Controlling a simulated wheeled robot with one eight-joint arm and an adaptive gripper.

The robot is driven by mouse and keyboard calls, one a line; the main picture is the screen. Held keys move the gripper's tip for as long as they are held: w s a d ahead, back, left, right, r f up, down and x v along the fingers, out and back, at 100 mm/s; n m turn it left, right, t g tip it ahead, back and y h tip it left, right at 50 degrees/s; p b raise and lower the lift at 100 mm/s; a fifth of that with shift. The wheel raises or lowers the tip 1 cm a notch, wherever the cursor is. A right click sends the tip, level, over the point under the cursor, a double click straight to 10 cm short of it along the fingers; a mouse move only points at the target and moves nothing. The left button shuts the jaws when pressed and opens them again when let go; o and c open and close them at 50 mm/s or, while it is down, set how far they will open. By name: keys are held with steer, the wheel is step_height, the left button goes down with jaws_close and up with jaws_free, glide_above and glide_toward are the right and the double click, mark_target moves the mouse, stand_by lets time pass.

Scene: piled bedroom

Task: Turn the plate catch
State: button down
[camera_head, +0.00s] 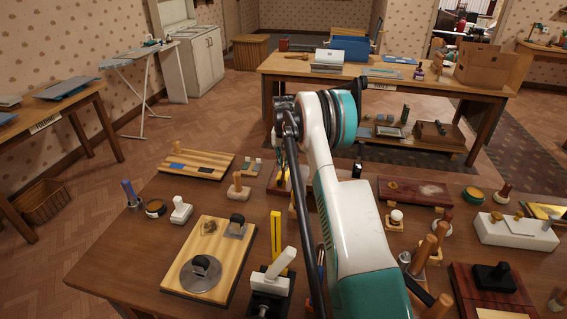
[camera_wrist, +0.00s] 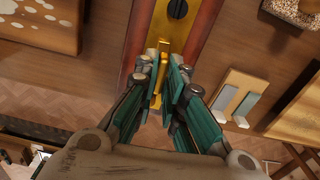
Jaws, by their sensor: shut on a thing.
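In the wrist view, a brass-coloured strip (camera_wrist: 164,48) runs along a red-brown board (camera_wrist: 206,22), with a dark round slotted piece (camera_wrist: 177,9) at the top edge. It appears to be the plate catch. My gripper (camera_wrist: 164,74) is over this strip, with its teal fingers closed in on a narrow brass part between them. The fingertips hide the exact contact. In the head view the red-brown board (camera_head: 272,189) shows partly behind my arm, with yellow pieces on it.
Beside the board stands a small wooden piece with grey panels (camera_wrist: 237,98); in the head view it is left of my arm (camera_head: 250,167). A stained board (camera_head: 415,191) lies right of my arm. Several fixtures crowd the table, including a pale board with a round disc (camera_head: 200,274).

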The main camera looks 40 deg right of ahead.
mark_target(283, 164)
steer(key=shift+m, duration=0.4)
steer(key=c, duration=1.7)
jaws_free()
step_height(283, 164, up, 12)
